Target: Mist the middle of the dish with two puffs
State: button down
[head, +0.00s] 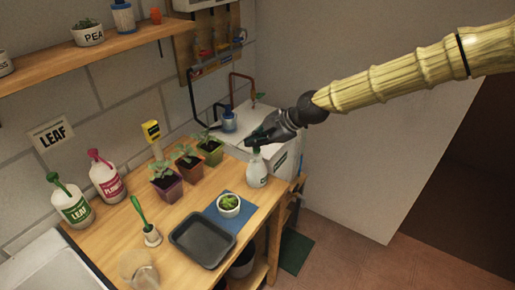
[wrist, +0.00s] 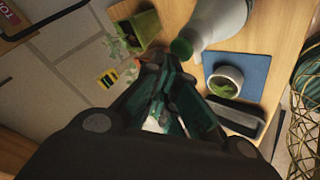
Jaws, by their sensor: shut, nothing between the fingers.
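A white spray bottle (head: 257,172) with a dark green head stands upright on the wooden bench near its right end. A small white round dish (head: 229,211) with green seedlings sits on a blue mat (head: 240,220) in front of it. My gripper (head: 252,142) is shut and empty at the top of the bottle; whether it touches the head I cannot tell. In the wrist view, my dark gripper (wrist: 163,65) points past a white bottle body (wrist: 220,22) with a green cap. The dish (wrist: 238,74) on its blue mat is to the right there.
A dark empty tray (head: 203,241) lies left of the mat. Several potted seedlings (head: 187,163) line the back. A green-handled tool (head: 142,215) stands near the tray. A shelf (head: 100,45) hangs above.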

aim_at(256, 151)
jog(key=shift+r+p, duration=1.25)
jog(key=shift+r, duration=1.7)
